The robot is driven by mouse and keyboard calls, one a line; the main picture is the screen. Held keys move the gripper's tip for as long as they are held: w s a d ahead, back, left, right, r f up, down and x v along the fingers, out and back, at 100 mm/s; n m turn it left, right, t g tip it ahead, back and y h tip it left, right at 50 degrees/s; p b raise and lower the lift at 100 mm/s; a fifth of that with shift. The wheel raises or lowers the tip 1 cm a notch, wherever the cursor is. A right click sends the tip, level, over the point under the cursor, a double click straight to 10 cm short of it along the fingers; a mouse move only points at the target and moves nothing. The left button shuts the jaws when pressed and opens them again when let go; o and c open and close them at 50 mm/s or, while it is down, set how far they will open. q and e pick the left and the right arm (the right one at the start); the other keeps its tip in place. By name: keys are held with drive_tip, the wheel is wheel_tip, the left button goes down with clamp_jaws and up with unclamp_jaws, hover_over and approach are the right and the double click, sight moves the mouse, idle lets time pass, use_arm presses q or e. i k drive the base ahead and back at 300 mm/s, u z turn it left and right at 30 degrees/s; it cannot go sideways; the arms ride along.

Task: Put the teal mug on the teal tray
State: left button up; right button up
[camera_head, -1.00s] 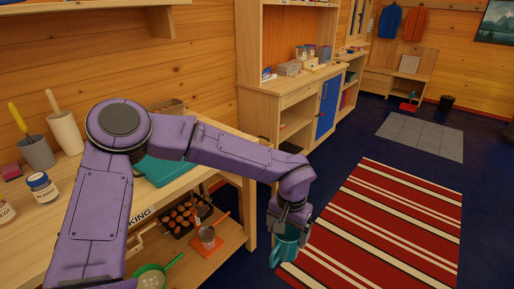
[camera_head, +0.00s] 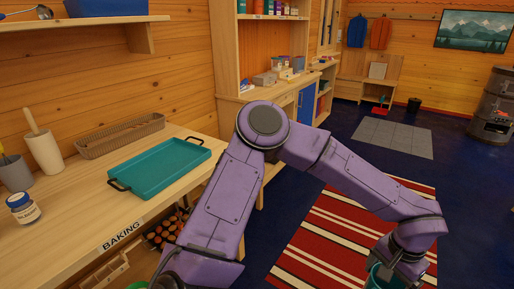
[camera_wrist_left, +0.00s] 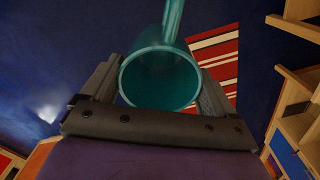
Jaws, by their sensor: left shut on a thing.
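The teal tray (camera_head: 163,167) with dark handles lies on the wooden counter at the left, and nothing stands on it. My left gripper (camera_head: 388,272) is at the lower right of the head view, out over the floor and well to the right of the counter. It is shut on the teal mug (camera_head: 378,279), which is partly hidden by the gripper. In the left wrist view the mug (camera_wrist_left: 160,78) sits between the two fingers, its open mouth and inside showing and its handle toward the top. My right gripper is not in view.
On the counter (camera_head: 62,205) stand a wicker basket (camera_head: 120,135) behind the tray, a white crock (camera_head: 46,152), a grey cup (camera_head: 15,173) and a jar (camera_head: 23,208). A shelf (camera_head: 75,40) hangs above. A striped rug (camera_head: 315,245) lies on the blue floor.

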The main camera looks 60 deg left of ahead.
sight(140, 172)
drive_tip(key=k, duration=0.9)
drive_tip(key=u, duration=2)
